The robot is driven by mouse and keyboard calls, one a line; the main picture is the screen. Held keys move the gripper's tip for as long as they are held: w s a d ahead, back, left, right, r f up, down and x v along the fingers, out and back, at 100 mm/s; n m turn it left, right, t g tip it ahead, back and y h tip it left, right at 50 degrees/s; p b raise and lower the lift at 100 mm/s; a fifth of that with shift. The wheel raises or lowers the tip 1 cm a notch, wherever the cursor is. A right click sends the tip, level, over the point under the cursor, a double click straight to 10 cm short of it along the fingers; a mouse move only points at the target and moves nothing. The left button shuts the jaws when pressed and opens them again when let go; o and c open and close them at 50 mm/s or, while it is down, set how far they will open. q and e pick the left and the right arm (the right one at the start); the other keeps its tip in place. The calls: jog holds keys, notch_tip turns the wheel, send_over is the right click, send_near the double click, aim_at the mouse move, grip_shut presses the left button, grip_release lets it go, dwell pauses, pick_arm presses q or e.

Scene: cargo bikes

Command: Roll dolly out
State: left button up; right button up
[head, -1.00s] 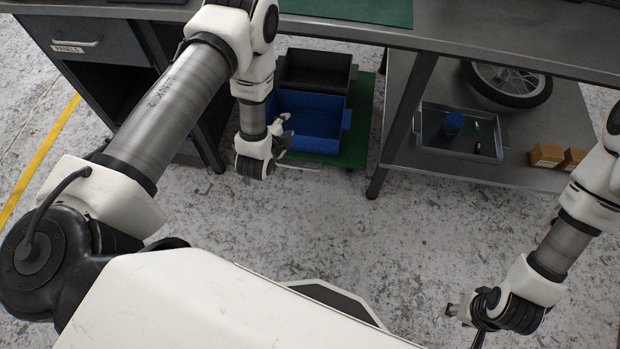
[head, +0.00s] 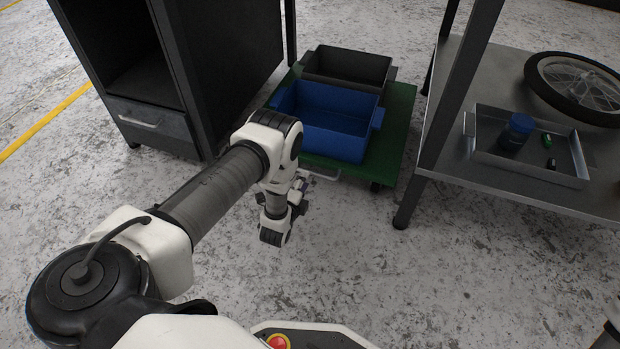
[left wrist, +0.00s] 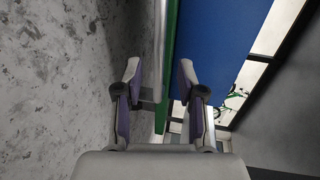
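The dolly (head: 395,150) is a flat green platform on small dark casters, standing on the floor between the cabinet and the bench leg. It carries a blue bin (head: 335,150) in front and a black bin (head: 350,66) behind. A pale bar handle (head: 325,177) shows low at its front edge. My left gripper (head: 304,182) is beside the handle's left part. In the left wrist view its two fingers (left wrist: 158,75) are apart, with the handle bar (left wrist: 160,45) and green dolly edge (left wrist: 170,40) lined up beyond the gap; contact cannot be told. My right gripper is out of view.
A dark cabinet (head: 160,125) stands close left of the dolly. A bench leg (head: 408,200) and low shelf (head: 480,190) stand right, holding a grey tray (head: 530,172) and a wheel (head: 590,92). The floor (head: 400,280) in front is clear.

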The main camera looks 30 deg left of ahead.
pick_arm(q)
jog(key=x, duration=0.1)
jog(key=b+x, duration=0.1)
jog(key=x, duration=0.1)
jog(key=b+x, duration=0.1)
jog(key=x, duration=0.1)
jog(key=shift+s+f, duration=0.1)
jog(key=shift+f, duration=0.15)
jog(key=shift+w+r+b, duration=0.1)
jog(key=shift+w+b, duration=0.2)
jog(key=shift+w, duration=0.05)
grip_shut()
jog(key=shift+s, duration=0.1)
